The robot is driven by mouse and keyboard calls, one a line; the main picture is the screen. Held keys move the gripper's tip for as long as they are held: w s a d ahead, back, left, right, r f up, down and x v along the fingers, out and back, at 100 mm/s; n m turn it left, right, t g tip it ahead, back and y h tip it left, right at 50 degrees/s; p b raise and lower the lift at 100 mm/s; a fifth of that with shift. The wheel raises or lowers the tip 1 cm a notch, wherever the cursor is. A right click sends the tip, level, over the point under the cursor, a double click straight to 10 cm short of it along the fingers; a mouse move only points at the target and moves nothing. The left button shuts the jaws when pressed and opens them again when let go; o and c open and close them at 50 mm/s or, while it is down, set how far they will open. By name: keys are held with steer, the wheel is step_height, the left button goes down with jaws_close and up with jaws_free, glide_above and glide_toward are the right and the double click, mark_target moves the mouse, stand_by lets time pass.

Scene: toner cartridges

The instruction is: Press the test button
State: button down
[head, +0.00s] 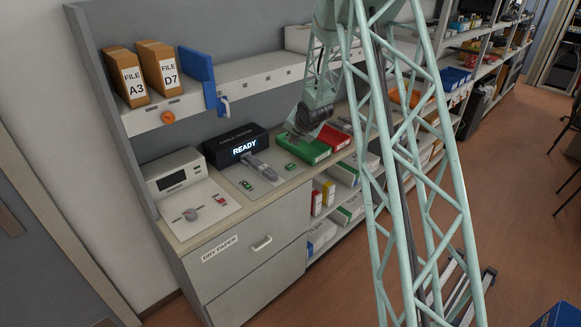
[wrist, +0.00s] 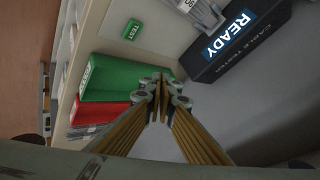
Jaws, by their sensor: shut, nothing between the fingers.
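The green test button (wrist: 132,29), lettered TEST, sits on the light plate of the cable tester; it also shows in the head view (head: 291,167). The black cable tester (head: 236,146) displays READY, and its display (wrist: 229,34) shows in the wrist view too. My gripper (wrist: 160,78) is shut and empty. In the head view my gripper (head: 296,132) is behind the button, near the green box, apart from the button. Its exact height is unclear.
A green box (head: 303,150) and a red box (head: 333,137) stand right of the tester. A white device (head: 176,172) with a knob is at the left. A shelf (head: 190,108) with file boxes and a blue item runs above the counter.

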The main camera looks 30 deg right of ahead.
mark_target(292, 166)
steer(key=shift+w+d+f, duration=0.2)
steer(key=shift+w+f, duration=0.05)
steer(key=shift+f, duration=0.35)
steer(key=shift+w+d+f, duration=0.15)
steer(key=shift+w+f, duration=0.05)
steer(key=shift+f, duration=0.4)
steer(key=shift+f, duration=0.2)
steer(key=shift+f+b, duration=2.9)
steer(key=shift+f, duration=1.3)
steer(key=shift+f+b, duration=0.4)
steer(key=shift+f, duration=0.4)
steer(key=shift+r, duration=0.15)
steer(key=shift+r+p, duration=0.55)
steer(key=shift+r, duration=0.1)
steer(key=shift+r, duration=0.15)
steer(key=shift+r+p, duration=1.7)
steer(key=shift+r, duration=0.65)
